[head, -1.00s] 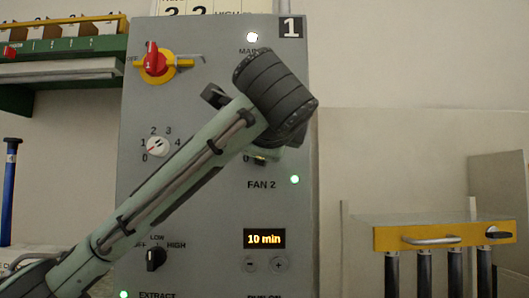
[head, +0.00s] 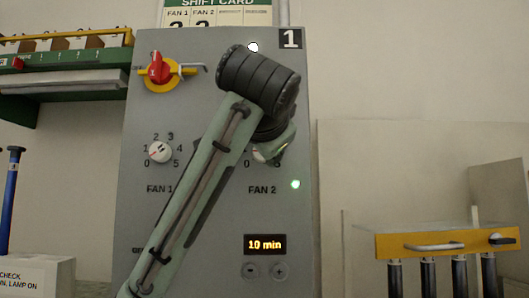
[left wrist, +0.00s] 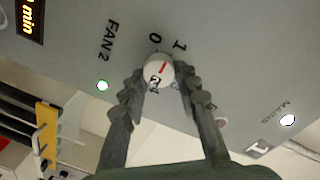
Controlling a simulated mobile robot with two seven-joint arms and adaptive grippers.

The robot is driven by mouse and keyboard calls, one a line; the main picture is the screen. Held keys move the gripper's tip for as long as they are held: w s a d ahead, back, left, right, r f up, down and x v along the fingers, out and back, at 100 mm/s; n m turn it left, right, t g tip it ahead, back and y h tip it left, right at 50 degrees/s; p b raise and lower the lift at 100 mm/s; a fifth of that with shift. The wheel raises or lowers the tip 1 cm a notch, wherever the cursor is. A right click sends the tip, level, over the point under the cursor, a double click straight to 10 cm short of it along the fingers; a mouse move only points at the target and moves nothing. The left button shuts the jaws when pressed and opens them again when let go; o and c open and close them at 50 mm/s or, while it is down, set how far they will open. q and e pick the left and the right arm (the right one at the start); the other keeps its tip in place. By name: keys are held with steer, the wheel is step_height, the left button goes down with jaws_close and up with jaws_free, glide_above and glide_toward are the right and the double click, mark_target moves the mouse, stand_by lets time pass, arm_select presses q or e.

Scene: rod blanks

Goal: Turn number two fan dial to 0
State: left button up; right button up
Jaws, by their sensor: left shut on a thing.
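The fan 2 dial (left wrist: 158,72) is a round white knob with a red pointer mark. In the left wrist view the mark points roughly toward the 1 on the panel, to the right of the 0. My left gripper (left wrist: 160,90) has one finger on each side of the knob and is shut on it. In the head view my left gripper (head: 273,150) is at the panel above the FAN 2 label, and my wrist and fingers mostly hide the dial. My right gripper is in neither view.
The grey control panel (head: 222,130) also has the fan 1 dial (head: 160,151), a red switch on a yellow plate (head: 160,70) and a 10 min display (head: 265,244). A yellow rack (head: 445,243) stands at the right, a green shelf (head: 70,57) at the left.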

arm_select(q)
steer(key=shift+a+n+h+b, duration=0.1)
steer(key=shift+n+h+b, duration=0.3)
steer(key=shift+n, duration=3)
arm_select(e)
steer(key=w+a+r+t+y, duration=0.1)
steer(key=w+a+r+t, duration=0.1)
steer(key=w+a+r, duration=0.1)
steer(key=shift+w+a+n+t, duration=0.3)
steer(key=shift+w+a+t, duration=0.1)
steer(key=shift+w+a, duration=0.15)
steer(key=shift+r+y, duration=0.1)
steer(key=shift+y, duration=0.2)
arm_select(q)
steer(key=o, duration=1.2)
steer(key=shift+c, duration=0.2)
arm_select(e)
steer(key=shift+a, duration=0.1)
arm_select(q)
steer(key=s, duration=0.7)
steer(key=shift+s+a+r, duration=0.15)
steer(key=shift+s+a, duration=0.1)
steer(key=shift+s, duration=0.05)
